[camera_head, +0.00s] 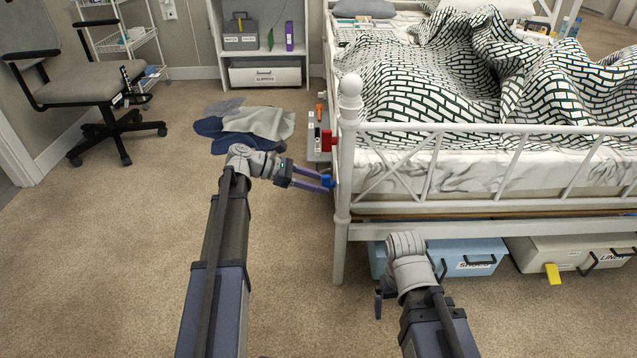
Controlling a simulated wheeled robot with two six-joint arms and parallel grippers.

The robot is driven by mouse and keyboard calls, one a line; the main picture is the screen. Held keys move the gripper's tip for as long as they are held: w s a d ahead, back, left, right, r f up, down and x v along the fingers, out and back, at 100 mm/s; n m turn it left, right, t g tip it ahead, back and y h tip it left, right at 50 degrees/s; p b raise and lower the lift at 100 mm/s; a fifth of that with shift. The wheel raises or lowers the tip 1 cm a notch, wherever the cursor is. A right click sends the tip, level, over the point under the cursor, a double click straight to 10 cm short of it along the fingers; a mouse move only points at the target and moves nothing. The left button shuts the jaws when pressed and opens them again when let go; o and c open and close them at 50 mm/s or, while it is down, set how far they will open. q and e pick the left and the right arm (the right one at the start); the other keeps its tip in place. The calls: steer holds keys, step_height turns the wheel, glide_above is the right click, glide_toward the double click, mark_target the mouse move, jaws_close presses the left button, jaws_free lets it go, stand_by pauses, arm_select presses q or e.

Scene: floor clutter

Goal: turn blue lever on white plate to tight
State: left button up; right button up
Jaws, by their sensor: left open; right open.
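The blue lever (327,181) is small and sits at the side of the white bed's corner post, low down. A red lever (328,140) is above it on the same side. A white plate behind the blue lever cannot be made out clearly. My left gripper (325,182) reaches in from the left, open, with its purple fingertips right at the blue lever; I cannot tell whether they touch it. My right gripper (378,304) hangs low in front of the bed, away from the levers, open and partly hidden by its own arm.
The white bed frame (430,205) fills the right side. A blue bin (462,257) and a beige bin (572,252) sit under it. Clothes (255,122) lie on the carpet. An office chair (80,80) stands at left. The carpet at left is clear.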

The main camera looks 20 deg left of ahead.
arm_select(q)
steer(key=p+v, duration=0.3)
steer(key=v, duration=0.4)
steer(key=shift+a+r, duration=0.15)
steer(key=shift+a, duration=0.2)
steer(key=shift+s, duration=0.1)
